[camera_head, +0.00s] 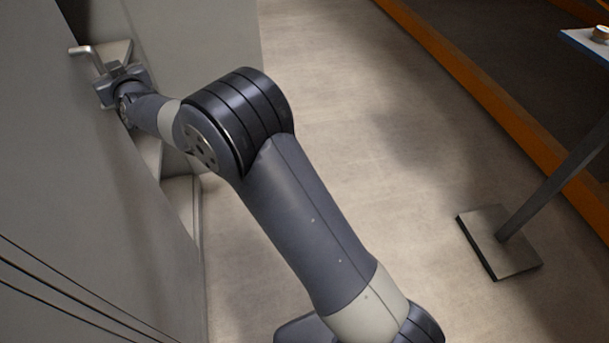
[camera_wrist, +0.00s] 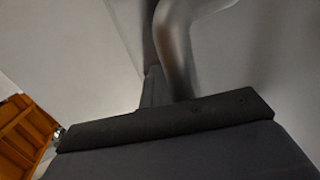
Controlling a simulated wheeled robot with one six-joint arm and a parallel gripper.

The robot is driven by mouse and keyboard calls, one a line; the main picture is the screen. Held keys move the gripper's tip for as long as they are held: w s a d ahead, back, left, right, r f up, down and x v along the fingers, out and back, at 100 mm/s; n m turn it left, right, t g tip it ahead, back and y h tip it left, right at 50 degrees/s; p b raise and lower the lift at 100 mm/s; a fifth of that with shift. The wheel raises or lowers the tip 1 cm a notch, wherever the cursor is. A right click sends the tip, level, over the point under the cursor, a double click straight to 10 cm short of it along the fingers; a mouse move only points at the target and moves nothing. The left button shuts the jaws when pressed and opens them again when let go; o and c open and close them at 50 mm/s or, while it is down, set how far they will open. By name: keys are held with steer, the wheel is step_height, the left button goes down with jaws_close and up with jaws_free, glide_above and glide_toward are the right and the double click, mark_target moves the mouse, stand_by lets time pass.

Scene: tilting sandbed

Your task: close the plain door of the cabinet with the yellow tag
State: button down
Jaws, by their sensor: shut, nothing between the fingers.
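A large plain grey panel (camera_head: 75,170) of a cabinet fills the left of the head view; it looks like the door. A bent metal handle (camera_head: 82,50) sticks out near its top edge and shows close up in the wrist view (camera_wrist: 175,45). My gripper (camera_head: 106,76) is at the handle, shut and empty; one dark finger (camera_wrist: 153,88) shows beside the handle in the wrist view. I cannot tell whether they touch. A gap with a pale ledge (camera_head: 180,195) shows between this panel and another grey panel behind. No yellow tag is visible.
An orange-edged dark bed (camera_head: 480,90) runs along the right. A stand with a square metal foot (camera_head: 500,245) is at the lower right, and a blue-edged top (camera_head: 585,42) at the upper right. The pale floor (camera_head: 330,80) between is clear.

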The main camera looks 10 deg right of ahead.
steer(key=shift+s+a+r, duration=0.1)
steer(key=shift+s+a, duration=0.05)
steer(key=shift+a, duration=0.25)
steer(key=shift+s+a+r, duration=0.1)
steer(key=shift+s+a, duration=0.05)
steer(key=shift+a, duration=0.25)
steer(key=shift+a+y, duration=0.1)
steer(key=shift+y, duration=0.2)
steer(key=w+d+b, duration=0.1)
steer(key=d+b, duration=0.3)
steer(key=d, duration=1.1)
steer(key=shift+w+d+f+b, duration=0.15)
steer(key=shift+w+d+b, duration=0.1)
steer(key=shift+d+b, duration=0.1)
steer(key=shift+a, duration=0.15)
steer(key=a+p, duration=0.2)
steer(key=a, duration=0.9)
steer(key=shift+s+a+p, duration=0.35)
steer(key=shift+p, duration=0.05)
